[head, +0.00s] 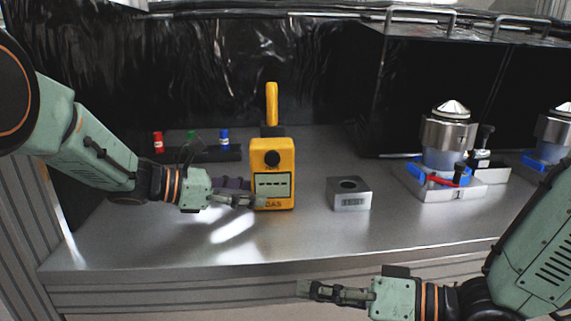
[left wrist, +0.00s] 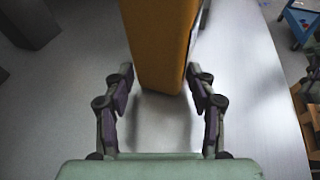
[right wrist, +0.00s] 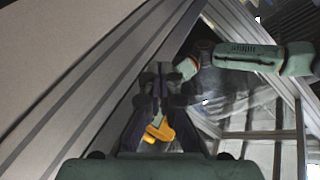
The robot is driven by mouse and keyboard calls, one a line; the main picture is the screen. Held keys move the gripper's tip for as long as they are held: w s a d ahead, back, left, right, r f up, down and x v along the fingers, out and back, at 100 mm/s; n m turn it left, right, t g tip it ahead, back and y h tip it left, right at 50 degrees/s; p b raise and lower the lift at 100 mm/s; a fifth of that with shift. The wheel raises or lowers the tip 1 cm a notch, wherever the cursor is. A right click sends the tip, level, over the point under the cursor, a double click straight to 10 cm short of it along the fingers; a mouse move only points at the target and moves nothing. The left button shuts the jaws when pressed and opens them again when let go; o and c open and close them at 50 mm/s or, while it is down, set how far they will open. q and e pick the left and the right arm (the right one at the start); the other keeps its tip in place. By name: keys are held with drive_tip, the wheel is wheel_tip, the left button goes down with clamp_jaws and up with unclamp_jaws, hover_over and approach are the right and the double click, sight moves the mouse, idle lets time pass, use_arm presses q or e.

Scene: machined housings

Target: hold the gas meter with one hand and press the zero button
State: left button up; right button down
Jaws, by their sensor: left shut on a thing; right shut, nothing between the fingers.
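The gas meter (head: 283,170) is a yellow upright box with a handle on top, a round black button (head: 272,158) and a pale display on its front. It stands on the metal bench. My left gripper (head: 250,197) is shut on its lower part from the left. In the left wrist view, the meter's orange-yellow side (left wrist: 160,45) sits between the two fingers. My right gripper (head: 305,290) is shut and empty, in front of the bench's front edge, below and apart from the meter. Its closed fingers (right wrist: 160,70) show in the right wrist view, with a yellow shape behind them.
A metal block with a round hole (head: 349,194) stands right of the meter. Machined housings on blue-cornered bases (head: 445,185) are further right. A dark rack (head: 200,156) with red, green and blue pieces lies behind my left gripper. The front strip of the bench (head: 330,240) is clear.

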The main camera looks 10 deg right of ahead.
use_arm(q)
drive_tip(key=shift+f, duration=0.1)
drive_tip(key=shift+s, duration=0.1)
use_arm(e)
wheel_tip(320, 180, up, 11)
drive_tip(key=n+g+y, duration=0.3)
drive_tip(key=n+y, duration=0.1)
drive_tip(key=n, duration=0.8)
drive_tip(key=w+d+r+n, duration=0.1)
drive_tip(key=w+d+n, duration=0.2)
drive_tip(key=n, duration=0.6)
drive_tip(key=w+d+n+t, duration=0.1)
drive_tip(key=w+d+n, duration=0.2)
drive_tip(key=w+n, duration=0.3)
drive_tip(key=shift+d+r+n+h, duration=0.3)
drive_tip(key=shift+r+n, duration=0.05)
drive_tip(key=shift+n, duration=1.75)
drive_tip(key=shift+w, duration=0.1)
